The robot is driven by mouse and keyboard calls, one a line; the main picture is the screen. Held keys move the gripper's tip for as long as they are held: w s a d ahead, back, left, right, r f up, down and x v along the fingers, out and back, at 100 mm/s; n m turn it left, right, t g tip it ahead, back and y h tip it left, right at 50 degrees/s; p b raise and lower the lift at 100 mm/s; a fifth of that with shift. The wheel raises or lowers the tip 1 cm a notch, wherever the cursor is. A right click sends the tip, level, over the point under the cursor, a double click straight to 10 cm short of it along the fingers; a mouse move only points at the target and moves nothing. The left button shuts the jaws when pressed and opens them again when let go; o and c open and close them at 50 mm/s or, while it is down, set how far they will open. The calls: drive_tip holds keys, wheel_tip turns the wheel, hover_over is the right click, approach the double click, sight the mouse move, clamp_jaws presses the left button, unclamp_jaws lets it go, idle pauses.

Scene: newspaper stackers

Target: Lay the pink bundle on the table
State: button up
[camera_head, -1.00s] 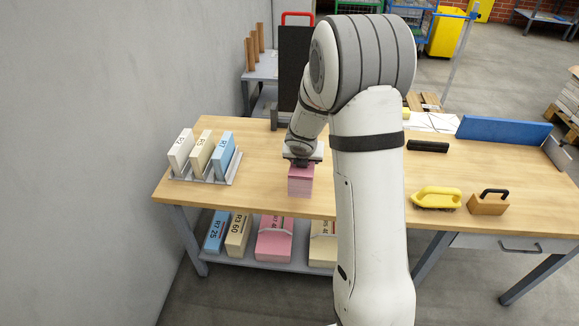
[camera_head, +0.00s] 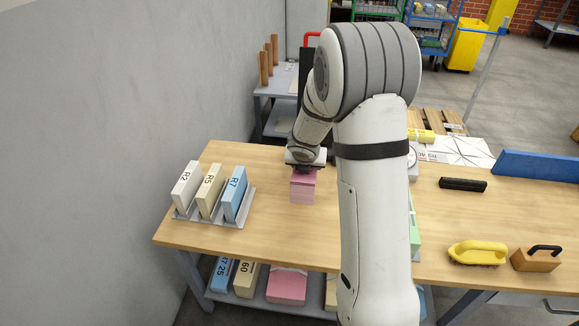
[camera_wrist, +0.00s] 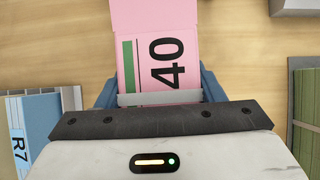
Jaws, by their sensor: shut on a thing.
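The pink bundle (camera_head: 303,188) hangs below my gripper (camera_head: 305,165) over the left-middle part of the wooden table (camera_head: 265,225). In the wrist view the pink bundle (camera_wrist: 160,50) shows a black "40" and a green stripe, with a pale band across it. My gripper (camera_wrist: 160,92) is shut on it, with one blue finger at each side. I cannot tell whether the bundle's underside touches the table. My arm hides part of the table to its right.
A grey rack (camera_head: 240,221) with R2, R5 and R7 bundles stands to the left. A green bundle (camera_head: 414,225) shows partly behind my arm. A yellow-handled brush (camera_head: 478,253), a wooden block (camera_head: 537,258) and a black bar (camera_head: 463,185) lie at right. Bare tabletop surrounds the pink bundle.

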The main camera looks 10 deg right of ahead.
drive_tip(key=shift+d+r, duration=0.1)
drive_tip(key=shift+d, duration=0.1)
drive_tip(key=shift+s+d, duration=0.1)
drive_tip(key=shift+d, duration=0.15)
drive_tip(key=shift+s+d+f+b, duration=0.1)
drive_tip(key=shift+f+b, duration=0.75)
drive_tip(key=shift+f, duration=0.05)
wheel_tip(320, 180, down, 6)
drive_tip(key=b, duration=0.5)
drive_tip(key=shift+b, duration=0.4)
drive_tip(key=shift+f+b, duration=0.5)
drive_tip(key=shift+f, duration=0.05)
drive_tip(key=o, duration=1.5)
drive_tip(key=shift+c, duration=0.2)
drive_tip(key=o, duration=0.4)
drive_tip(key=shift+s, duration=0.1)
drive_tip(key=shift+f, duration=0.1)
